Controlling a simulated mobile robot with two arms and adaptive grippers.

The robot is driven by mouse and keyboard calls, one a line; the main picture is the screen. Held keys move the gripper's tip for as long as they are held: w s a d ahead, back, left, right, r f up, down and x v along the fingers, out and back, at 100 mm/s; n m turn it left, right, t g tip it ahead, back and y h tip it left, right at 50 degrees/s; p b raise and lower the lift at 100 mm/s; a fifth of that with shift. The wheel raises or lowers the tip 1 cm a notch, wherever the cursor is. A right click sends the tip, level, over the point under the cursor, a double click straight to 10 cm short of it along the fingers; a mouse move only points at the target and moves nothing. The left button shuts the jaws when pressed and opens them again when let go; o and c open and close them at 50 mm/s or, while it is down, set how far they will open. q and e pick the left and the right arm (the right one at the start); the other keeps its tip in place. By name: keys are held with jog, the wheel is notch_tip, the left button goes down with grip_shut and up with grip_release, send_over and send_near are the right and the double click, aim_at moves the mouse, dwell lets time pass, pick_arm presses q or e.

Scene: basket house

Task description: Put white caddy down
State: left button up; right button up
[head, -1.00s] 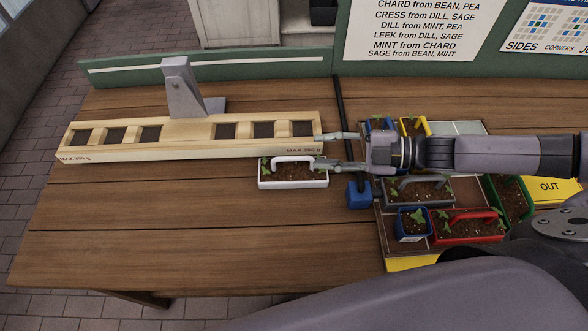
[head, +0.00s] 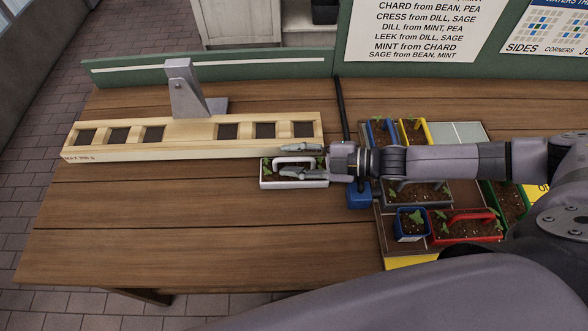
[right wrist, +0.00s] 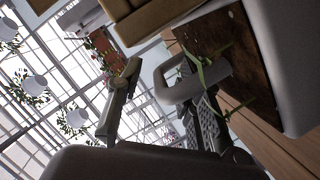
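The white caddy (head: 296,185) is a small planter with soil, seedlings and a loop handle. It appears to stand upright on the table, against the front of the wooden balance beam (head: 190,147). My right gripper (head: 290,160) comes in from the right at the caddy. One finger lies behind the handle and one in front, partly hiding the plants. In the right wrist view (right wrist: 162,108) the fingers are apart, with a clear gap beside the handle (right wrist: 178,93); the handle is close to one finger. My left gripper is not in view.
A blue block (head: 358,197) is just right of the caddy. Farther right, a tiled tray holds a red caddy (head: 465,238), a grey caddy (head: 430,203), blue pots (head: 410,238) and a yellow pot (head: 428,130). The table's left and front areas are clear.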

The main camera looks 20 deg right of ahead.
grip_shut()
dwell(0.3)
dwell(0.6)
